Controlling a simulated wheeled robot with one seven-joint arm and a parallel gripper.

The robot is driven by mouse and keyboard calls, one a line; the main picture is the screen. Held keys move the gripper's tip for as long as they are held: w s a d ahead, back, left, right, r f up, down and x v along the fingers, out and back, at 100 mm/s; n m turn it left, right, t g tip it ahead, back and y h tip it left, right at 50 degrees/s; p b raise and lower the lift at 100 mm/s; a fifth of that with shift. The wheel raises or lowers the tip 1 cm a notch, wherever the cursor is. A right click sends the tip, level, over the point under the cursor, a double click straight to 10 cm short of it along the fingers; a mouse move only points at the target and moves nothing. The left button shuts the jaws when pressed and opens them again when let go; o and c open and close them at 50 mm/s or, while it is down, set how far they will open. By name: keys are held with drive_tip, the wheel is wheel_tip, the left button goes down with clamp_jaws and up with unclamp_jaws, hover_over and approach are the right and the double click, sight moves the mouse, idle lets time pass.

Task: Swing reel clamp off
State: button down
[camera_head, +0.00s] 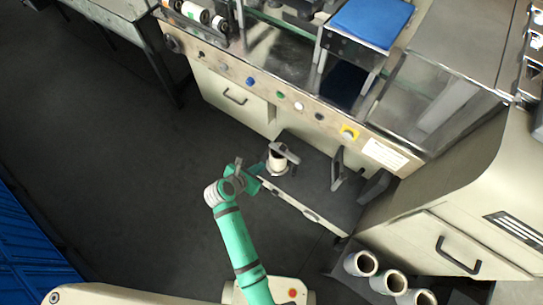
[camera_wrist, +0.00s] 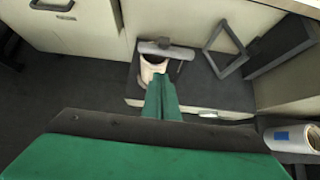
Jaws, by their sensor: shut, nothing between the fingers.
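The reel is a small pale roll (camera_head: 276,163) on the dark platform low in the machine's front; it also shows in the wrist view (camera_wrist: 150,70). The clamp is a grey bar (camera_head: 287,153) lying across the top of the reel. In the wrist view the clamp bar (camera_wrist: 175,51) runs left to right over the reel, with a darker block at its middle. My gripper (camera_wrist: 161,78) has its green fingers together and empty. Its tips overlap the reel's near right side, just below the bar; whether they touch cannot be told. The fingers hide part of the reel.
The dark platform (camera_head: 312,185) also bears an upright grey frame (camera_head: 338,167). Several loose rolls (camera_head: 362,264) stand at the lower right, one also in the wrist view (camera_wrist: 291,138). A control panel with buttons (camera_head: 280,95) is above. Dark floor (camera_head: 150,190) is clear to the left.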

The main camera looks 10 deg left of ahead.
approach(280, 151)
wheel_tip(280, 151, down, 4)
drive_tip(key=shift+w+d+r, duration=0.1)
drive_tip(key=shift+w+d, duration=0.4)
drive_tip(key=shift+w, duration=0.4)
drive_tip(key=shift+w+d+r, duration=0.1)
drive_tip(key=shift+w+d, duration=0.45)
drive_tip(key=shift+w, duration=0.35)
